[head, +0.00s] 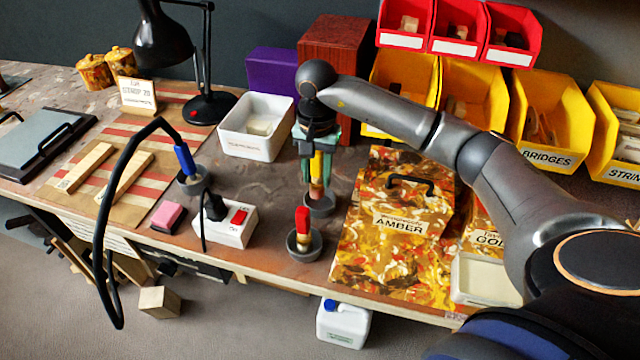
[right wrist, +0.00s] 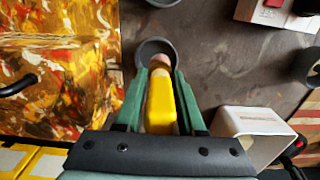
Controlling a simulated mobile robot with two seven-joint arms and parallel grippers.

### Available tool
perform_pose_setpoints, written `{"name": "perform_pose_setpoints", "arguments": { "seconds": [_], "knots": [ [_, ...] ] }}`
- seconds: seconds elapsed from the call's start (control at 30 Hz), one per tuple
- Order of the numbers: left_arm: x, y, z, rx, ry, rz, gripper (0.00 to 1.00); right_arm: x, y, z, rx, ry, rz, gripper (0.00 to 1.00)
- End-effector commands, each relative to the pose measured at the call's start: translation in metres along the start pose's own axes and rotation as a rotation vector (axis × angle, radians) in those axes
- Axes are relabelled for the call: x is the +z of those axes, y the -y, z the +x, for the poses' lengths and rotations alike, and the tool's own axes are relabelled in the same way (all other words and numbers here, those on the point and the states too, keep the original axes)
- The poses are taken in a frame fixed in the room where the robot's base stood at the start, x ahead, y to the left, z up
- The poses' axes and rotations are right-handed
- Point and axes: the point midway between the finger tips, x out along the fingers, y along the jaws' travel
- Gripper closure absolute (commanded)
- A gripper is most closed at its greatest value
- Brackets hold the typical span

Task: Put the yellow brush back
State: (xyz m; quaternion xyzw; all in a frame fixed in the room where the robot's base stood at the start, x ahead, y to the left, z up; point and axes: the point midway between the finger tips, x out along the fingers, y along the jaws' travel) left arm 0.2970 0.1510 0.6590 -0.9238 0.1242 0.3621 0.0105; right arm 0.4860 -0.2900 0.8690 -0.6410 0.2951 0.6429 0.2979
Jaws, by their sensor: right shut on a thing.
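My right gripper (head: 317,178) points down over the bench, its green fingers shut on the yellow brush (head: 317,163). The brush is upright, and its lower end overlaps the mouth of a dark grey cup (head: 320,206). In the right wrist view the yellow brush (right wrist: 160,104) lies between the green fingers (right wrist: 159,90), its pale end in line with the cup (right wrist: 154,47). I cannot tell how far the end is inside the cup. My left gripper is not in view.
A white switch box (head: 230,232) is left of the red brush. A white bin (head: 258,142) is behind left. The AMBER case (head: 375,250) is close on the right.

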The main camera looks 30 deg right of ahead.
Motion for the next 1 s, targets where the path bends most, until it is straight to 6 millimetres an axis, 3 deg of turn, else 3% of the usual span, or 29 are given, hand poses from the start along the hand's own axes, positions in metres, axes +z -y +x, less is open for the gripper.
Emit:
{"name": "perform_pose_setpoints", "arguments": {
  "seconds": [0.07,0.23,0.63,0.67,0.9,1.0],
  "knots": [
    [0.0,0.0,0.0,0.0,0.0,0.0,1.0,-0.003,-0.009,0.01,0.006,0.0,0.003,1.0],
    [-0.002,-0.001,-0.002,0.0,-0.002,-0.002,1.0,-0.001,-0.006,0.033,0.002,0.002,0.001,1.0],
    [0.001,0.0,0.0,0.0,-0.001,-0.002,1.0,-0.002,-0.006,0.041,0.002,-0.001,0.001,1.0],
    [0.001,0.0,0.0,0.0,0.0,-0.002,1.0,-0.002,-0.006,0.041,0.002,-0.001,0.001,0.6],
    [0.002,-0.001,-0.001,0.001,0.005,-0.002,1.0,-0.002,-0.006,0.04,0.003,0.0,0.001,0.33],
    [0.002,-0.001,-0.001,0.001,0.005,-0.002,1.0,-0.002,-0.006,0.04,0.003,0.0,0.001,0.31]
  ]
}}
